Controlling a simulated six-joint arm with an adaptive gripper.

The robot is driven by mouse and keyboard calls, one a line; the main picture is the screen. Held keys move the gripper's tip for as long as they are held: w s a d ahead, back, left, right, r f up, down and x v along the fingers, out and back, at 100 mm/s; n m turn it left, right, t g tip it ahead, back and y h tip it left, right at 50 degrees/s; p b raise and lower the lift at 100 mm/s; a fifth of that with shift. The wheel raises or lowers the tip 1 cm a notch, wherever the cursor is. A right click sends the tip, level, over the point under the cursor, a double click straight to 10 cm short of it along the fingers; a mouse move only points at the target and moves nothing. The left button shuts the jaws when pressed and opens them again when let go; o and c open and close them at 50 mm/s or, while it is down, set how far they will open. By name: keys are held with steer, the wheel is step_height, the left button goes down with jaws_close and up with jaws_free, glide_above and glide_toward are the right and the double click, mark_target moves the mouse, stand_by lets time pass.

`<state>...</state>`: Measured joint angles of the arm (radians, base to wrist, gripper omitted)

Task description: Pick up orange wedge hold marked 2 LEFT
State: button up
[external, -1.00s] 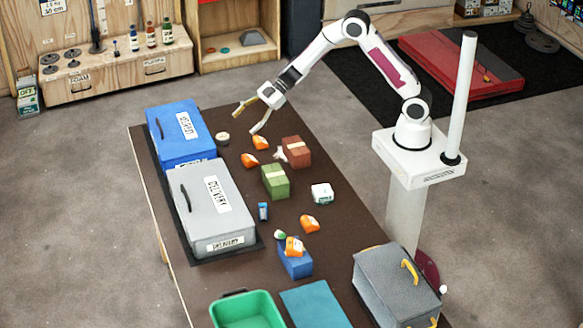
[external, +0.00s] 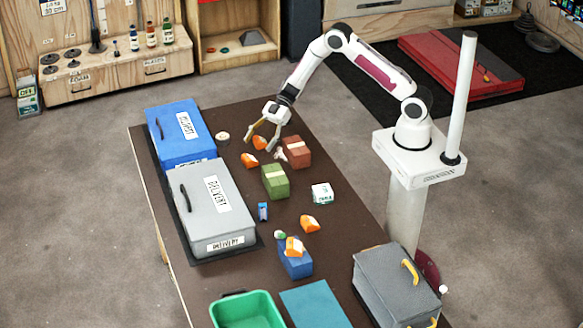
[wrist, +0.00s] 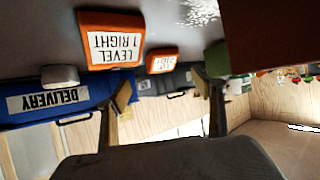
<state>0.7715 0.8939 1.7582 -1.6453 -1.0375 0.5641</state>
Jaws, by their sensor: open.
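My gripper (external: 259,142) is open and empty, pointing down at the far end of the brown table, just above or beside an orange wedge hold (external: 261,143). The wrist view is upside down; its two fingers (wrist: 162,90) stand apart. There a near orange hold (wrist: 110,42) reads LEVEL 1 RIGHT, and a smaller orange hold (wrist: 162,60) behind it has a label too small to read surely. Other orange holds lie near the first (external: 250,160), farther down the table (external: 309,224), and on a blue block (external: 295,266). I cannot tell which is marked 2 LEFT.
A reddish-brown block (external: 297,152) stands close right of my gripper, with a green block (external: 275,182) nearer. Blue (external: 165,150) and grey (external: 190,220) DELIVERY boxes line the left side. A green bin (external: 245,296) and a grey case (external: 385,270) are at the near end.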

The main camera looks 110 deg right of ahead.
mark_target(251, 157)
steer(key=shift+a, duration=0.1)
steer(key=shift+x, duration=1.2)
steer(key=shift+f, duration=0.1)
steer(key=shift+x, duration=2.65)
steer(key=shift+s+a+f, duration=0.1)
steer(key=shift+s+a, duration=0.05)
steer(key=c, duration=1.2)
